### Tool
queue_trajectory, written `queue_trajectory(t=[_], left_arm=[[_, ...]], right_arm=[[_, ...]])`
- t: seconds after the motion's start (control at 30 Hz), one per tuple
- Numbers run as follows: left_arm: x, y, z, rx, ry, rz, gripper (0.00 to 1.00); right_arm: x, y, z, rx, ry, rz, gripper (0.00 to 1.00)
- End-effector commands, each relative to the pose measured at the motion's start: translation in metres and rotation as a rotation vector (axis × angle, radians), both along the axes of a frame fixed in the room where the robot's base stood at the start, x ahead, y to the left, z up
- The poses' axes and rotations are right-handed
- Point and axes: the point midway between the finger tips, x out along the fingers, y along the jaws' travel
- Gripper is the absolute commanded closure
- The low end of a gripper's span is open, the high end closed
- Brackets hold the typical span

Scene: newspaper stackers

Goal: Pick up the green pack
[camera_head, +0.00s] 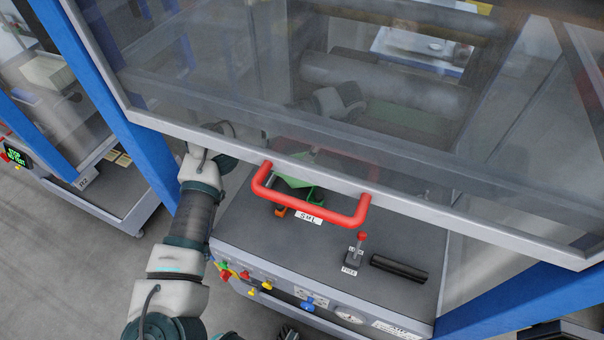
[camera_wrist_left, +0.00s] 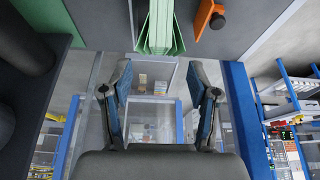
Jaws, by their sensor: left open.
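The green pack (camera_head: 293,182) lies on the dark top of the machine, partly hidden behind a red handle and the lower door frame. In the left wrist view the green pack (camera_wrist_left: 158,28) is at the top, seen edge-on. My left arm reaches up from the lower left, and its wrist is partly behind the door frame. In the left wrist view my left gripper (camera_wrist_left: 160,72) is open and empty; the pack is beyond its fingertips and apart from them. In the head view I cannot make out its fingers clearly. My right gripper is not seen.
A red handle (camera_head: 312,206) is on the see-through door's grey frame (camera_head: 420,213). An orange part (camera_head: 281,212) sits beside the pack. A small red-topped lever (camera_head: 355,250) and a black cylinder (camera_head: 399,268) are to the right. Blue posts (camera_head: 110,90) flank the machine.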

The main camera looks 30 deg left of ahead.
Motion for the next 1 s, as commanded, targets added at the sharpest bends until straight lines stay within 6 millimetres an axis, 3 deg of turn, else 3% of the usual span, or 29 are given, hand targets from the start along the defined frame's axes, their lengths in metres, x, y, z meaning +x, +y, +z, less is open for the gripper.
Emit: queue_trajectory(t=[0.03, 0.2, 0.53, 0.8, 1.0], left_arm=[[-0.001, 0.007, -0.013, 0.000, 0.004, 0.003, 0.40], [-0.003, 0.022, -0.044, -0.004, 0.002, 0.003, 0.40], [-0.004, 0.031, -0.067, -0.004, 0.001, 0.003, 0.40], [-0.005, 0.046, -0.102, -0.003, 0.001, 0.003, 0.40], [-0.005, 0.049, -0.104, -0.005, 0.000, 0.002, 0.40]], right_arm=[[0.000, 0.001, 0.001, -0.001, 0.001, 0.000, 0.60], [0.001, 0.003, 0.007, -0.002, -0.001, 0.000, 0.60], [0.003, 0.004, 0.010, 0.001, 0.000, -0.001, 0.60], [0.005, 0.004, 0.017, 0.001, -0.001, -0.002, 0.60], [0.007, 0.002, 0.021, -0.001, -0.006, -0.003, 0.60]])
